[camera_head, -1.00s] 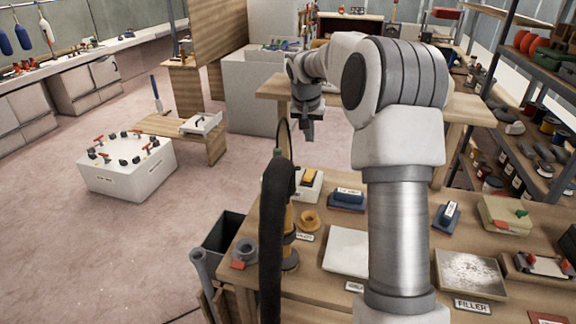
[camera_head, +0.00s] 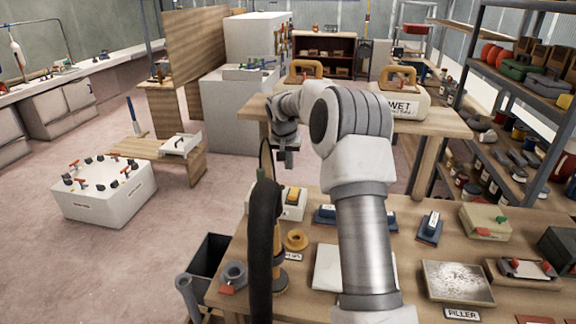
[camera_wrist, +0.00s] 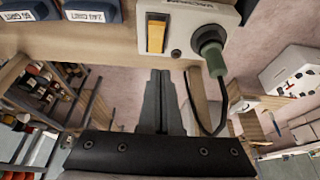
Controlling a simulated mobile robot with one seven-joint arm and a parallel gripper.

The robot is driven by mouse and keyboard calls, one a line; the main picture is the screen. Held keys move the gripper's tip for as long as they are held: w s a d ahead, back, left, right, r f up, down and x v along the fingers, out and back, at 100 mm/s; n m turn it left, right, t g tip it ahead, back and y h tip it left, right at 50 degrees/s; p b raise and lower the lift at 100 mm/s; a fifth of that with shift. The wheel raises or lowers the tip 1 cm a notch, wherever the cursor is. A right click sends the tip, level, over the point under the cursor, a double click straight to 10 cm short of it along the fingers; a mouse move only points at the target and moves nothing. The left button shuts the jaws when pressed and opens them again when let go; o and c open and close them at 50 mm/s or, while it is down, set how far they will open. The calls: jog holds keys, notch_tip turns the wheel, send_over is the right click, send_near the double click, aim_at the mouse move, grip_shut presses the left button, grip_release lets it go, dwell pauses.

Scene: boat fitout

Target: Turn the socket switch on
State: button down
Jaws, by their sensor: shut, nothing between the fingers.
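The white socket box (camera_head: 290,212) sits on the near-left of the workbench, with a yellow-orange rocker switch (camera_head: 294,195) on it. In the wrist view the socket box (camera_wrist: 182,12) fills the top middle, and its switch (camera_wrist: 156,34) is upright in a dark frame. A plug with a green end (camera_wrist: 213,58) sits on the box right of the switch, a black cable running from it. My gripper (camera_head: 285,160) is above and beyond the socket box. In the wrist view my gripper (camera_wrist: 160,74) has its dark fingers together, empty, below the switch and apart from it.
A black hose (camera_head: 263,245) rises in front of the bench's left end. An orange ring (camera_head: 296,240), blue sanding blocks (camera_head: 429,230) and a filler tray (camera_head: 458,283) lie on the bench. A second table (camera_head: 447,125) stands behind; open floor is left.

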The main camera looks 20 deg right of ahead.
send_over(290, 194)
notch_tip(290, 194, down, 6)
jog(key=shift+f, duration=0.2)
jog(key=shift+s+a+f, duration=0.15)
jog(key=shift+s+f, duration=0.05)
jog(key=shift+f, duration=0.35)
jog(key=shift+s+a+f, duration=0.15)
jog(key=shift+s+f, duration=0.05)
jog(key=shift+f, duration=0.35)
jog(key=shift+s+a+f+p, duration=0.1)
jog(key=shift+s+f+p, duration=0.05)
jog(key=shift+f, duration=0.25)
jog(key=shift+s+a+f+p, duration=0.1)
jog(key=shift+f+p, duration=0.05)
jog(key=shift+f, duration=0.2)
jog(key=shift+f+b, duration=0.1)
jog(key=shift+b, duration=0.2)
